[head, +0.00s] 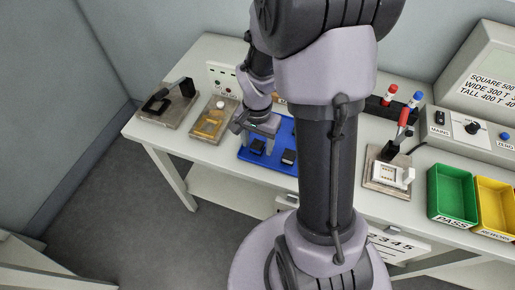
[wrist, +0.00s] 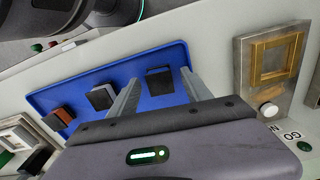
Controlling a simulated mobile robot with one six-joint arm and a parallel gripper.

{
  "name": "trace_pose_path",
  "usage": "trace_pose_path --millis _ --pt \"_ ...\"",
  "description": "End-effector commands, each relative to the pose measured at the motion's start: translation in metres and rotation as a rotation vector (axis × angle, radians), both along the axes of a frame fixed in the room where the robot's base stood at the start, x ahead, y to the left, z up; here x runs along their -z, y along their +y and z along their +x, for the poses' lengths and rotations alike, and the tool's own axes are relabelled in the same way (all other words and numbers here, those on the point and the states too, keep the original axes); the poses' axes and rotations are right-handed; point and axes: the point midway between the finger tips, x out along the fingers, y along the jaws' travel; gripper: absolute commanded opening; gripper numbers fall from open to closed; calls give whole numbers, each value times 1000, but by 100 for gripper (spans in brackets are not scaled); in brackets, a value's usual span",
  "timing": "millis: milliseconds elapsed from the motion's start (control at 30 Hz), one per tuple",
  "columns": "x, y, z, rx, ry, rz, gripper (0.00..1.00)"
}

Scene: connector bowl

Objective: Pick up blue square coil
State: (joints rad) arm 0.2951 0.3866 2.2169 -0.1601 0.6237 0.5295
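A blue tray (head: 245,153) on the table holds several small square blocks with dark faces; it also fills the middle of the wrist view (wrist: 70,88). I cannot tell which block is the blue square coil, as no face reads clearly as blue. My gripper (head: 262,130) is over the tray. In the wrist view my gripper (wrist: 161,76) is open, with its two fingers apart. One dark block (wrist: 160,81) shows between the fingertips. A second dark block (wrist: 101,97) sits left of the left finger, and a brown-and-dark block (wrist: 62,118) lies farther left.
A metal plate with a brass square frame (wrist: 272,58) stands right of the tray. A lever fixture (head: 388,172), a green bin (head: 452,190) and a yellow bin (head: 495,208) stand to the right. My arm hides part of the table's middle.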

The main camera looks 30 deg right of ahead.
Motion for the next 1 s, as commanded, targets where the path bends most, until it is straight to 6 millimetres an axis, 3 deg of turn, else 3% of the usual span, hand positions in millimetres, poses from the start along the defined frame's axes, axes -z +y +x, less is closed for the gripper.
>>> trace_pose_path --millis 33,267,600,867,1000 --pt "0 0 0 0 0 0 46" --pt "-1 0 0 0 0 0 1" --pt "-5 0 0 0 0 0 0" --pt "-43 0 0 2 -1 0 0" --pt "-41 -13 -31 6 2 1 0"
